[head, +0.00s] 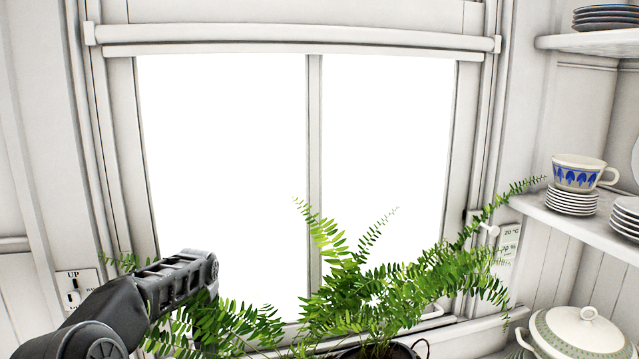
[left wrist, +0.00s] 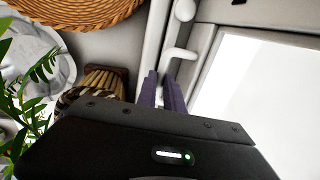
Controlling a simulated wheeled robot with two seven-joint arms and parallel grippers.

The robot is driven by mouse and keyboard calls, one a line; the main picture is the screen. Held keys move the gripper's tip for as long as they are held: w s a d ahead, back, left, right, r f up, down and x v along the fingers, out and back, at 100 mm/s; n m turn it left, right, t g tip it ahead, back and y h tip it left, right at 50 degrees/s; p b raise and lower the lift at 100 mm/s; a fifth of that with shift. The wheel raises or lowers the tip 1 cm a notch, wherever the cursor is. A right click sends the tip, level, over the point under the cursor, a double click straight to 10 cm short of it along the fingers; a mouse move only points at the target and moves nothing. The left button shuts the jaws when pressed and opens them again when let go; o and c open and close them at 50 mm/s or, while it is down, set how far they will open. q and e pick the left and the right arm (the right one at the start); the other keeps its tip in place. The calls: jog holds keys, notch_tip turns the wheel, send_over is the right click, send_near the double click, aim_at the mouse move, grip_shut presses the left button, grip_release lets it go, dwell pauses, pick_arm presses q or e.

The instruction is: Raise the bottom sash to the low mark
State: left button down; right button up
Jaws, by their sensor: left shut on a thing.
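The window's bottom sash (head: 314,150) has bright panes and a white frame in the head view. Its lower edge is mostly behind the fern. A white handle (head: 432,313) shows at its lower right. In the left wrist view my left gripper (left wrist: 163,90) is shut on a white handle (left wrist: 180,53) beside the bright pane. In the head view my left arm comes in at lower left, and the fingers are hidden behind the arm and leaves. A plate (head: 76,287) lettered "UP" is on the wall at left; I cannot make out a low mark on the window frame. My right gripper is not in view.
A potted fern (head: 375,285) stands before the window, its fronds near my left arm. Shelves at right hold a blue-patterned cup (head: 577,172), stacked plates and a lidded tureen (head: 580,330). A wicker basket (left wrist: 85,12) shows in the left wrist view.

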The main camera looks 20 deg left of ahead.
pick_arm(q)
jog(key=shift+w+r+p, duration=0.1)
jog(key=shift+r+p, duration=2.1)
jog(key=shift+r, duration=0.65)
notch_tip(320, 180, up, 4)
jog(key=shift+p, duration=0.4)
jog(key=c, duration=1.6)
grip_release()
jog(key=shift+d+r, duration=0.1)
jog(key=shift+d, duration=0.05)
jog(key=shift+o, duration=0.6)
notch_tip(320, 180, up, 8)
jog(key=s, duration=0.1)
jog(key=shift+s+d+f, duration=0.2)
jog(key=shift+d+f, duration=0.05)
jog(key=shift+d, duration=0.15)
